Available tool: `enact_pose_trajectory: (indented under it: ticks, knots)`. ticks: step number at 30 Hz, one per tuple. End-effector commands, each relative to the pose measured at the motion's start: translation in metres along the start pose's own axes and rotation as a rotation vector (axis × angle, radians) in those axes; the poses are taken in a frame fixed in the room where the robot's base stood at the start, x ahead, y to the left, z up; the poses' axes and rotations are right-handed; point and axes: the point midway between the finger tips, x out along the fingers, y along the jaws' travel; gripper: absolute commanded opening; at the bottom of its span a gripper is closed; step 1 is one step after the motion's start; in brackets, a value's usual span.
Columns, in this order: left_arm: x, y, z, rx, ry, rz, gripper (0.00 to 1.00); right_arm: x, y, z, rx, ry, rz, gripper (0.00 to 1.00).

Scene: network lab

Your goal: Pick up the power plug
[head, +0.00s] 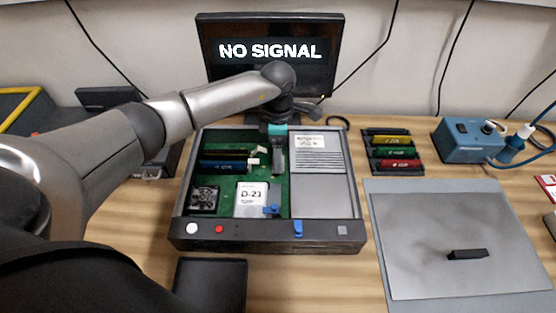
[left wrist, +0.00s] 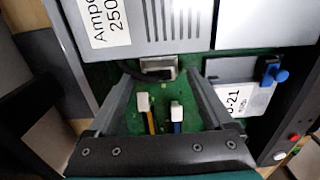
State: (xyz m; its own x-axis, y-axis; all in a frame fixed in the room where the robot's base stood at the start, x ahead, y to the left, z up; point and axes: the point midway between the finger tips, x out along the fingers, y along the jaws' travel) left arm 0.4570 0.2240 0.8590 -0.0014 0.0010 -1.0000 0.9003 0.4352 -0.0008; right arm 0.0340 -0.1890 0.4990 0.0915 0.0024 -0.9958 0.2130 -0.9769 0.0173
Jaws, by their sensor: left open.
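My left gripper (head: 278,158) reaches down into the open computer case (head: 205,236) beside the grey power supply. In the left wrist view its two fingers (left wrist: 161,82) are spread apart with nothing held. Between and beyond them show a white plug on a yellow wire (left wrist: 143,103) and a white plug on a blue wire (left wrist: 177,111), both over the green board. A light grey socket (left wrist: 158,66) with a black cable sits at the power supply's edge, just past the fingertips. I cannot tell which of these is the power plug. My right gripper is out of view.
The case holds a fan (head: 204,200) and a white D-21 block (head: 251,199) with a blue latch. A "NO SIGNAL" monitor (head: 270,52) stands behind. To the right are a rack of coloured modules (head: 393,150), a blue box (head: 467,140) and a grey mat (head: 425,225).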

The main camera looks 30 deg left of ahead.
Motion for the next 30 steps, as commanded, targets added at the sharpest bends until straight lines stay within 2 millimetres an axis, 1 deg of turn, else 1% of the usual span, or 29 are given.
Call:
enact_pose_trajectory:
  ticks: [1,3,9,10,30]
  knots:
    - [0.0089,-0.0002,0.0009,-0.002,-0.001,-0.001,0.85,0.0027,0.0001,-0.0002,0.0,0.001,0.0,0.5]
    - [0.0139,-0.0002,0.0013,0.0,-0.002,-0.001,0.85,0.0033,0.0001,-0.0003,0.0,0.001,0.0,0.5]
    - [0.014,0.0005,0.0011,0.001,-0.003,0.001,0.85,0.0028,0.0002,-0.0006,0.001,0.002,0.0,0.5]
    - [0.0139,0.0005,0.0011,0.001,-0.003,0.001,0.83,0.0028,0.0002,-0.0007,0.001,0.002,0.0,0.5]
    - [0.0136,0.0006,0.0008,0.0,-0.002,0.001,0.07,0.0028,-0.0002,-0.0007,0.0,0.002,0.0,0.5]
